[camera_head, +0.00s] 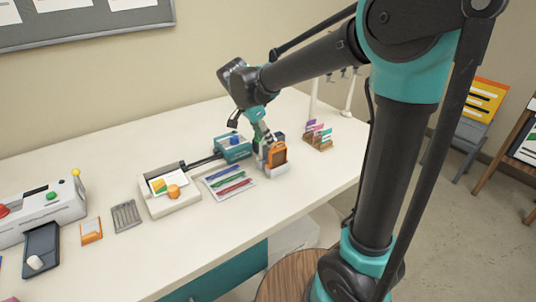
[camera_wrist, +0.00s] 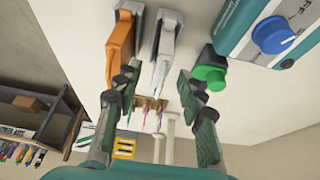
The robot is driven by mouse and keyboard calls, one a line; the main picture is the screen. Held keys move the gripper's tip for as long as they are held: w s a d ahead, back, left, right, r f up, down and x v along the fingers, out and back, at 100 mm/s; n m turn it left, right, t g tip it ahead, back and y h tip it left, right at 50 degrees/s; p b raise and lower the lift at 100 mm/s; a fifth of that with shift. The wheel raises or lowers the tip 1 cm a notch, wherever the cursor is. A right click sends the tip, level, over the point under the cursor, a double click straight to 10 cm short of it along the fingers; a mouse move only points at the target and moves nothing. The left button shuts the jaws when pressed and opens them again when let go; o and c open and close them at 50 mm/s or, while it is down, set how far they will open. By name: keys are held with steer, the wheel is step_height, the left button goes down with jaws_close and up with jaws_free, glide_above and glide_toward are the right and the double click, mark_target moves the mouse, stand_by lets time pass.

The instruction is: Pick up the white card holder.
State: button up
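The white card holder (camera_wrist: 165,43) stands on the table in the wrist view, ahead of and between my two fingers. I cannot tell whether the fingers touch it. My gripper (camera_wrist: 160,82) is open, with a wide gap between its fingertips. An orange holder (camera_wrist: 121,46) stands close beside the white one, near the left finger. In the head view my gripper (camera_head: 262,138) reaches down behind the orange holder (camera_head: 277,154). There the white card holder is mostly hidden by my gripper and the orange holder.
A rack of coloured cards (camera_head: 318,136) stands to the right. Coloured strips (camera_head: 229,182) and a white tray (camera_head: 172,207) lie left. The front table edge is clear.

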mark_target(264, 150)
steer(key=x, duration=0.4)
steer(key=shift+f, duration=0.1)
steer(key=shift+c, duration=0.2)
jaws_close()
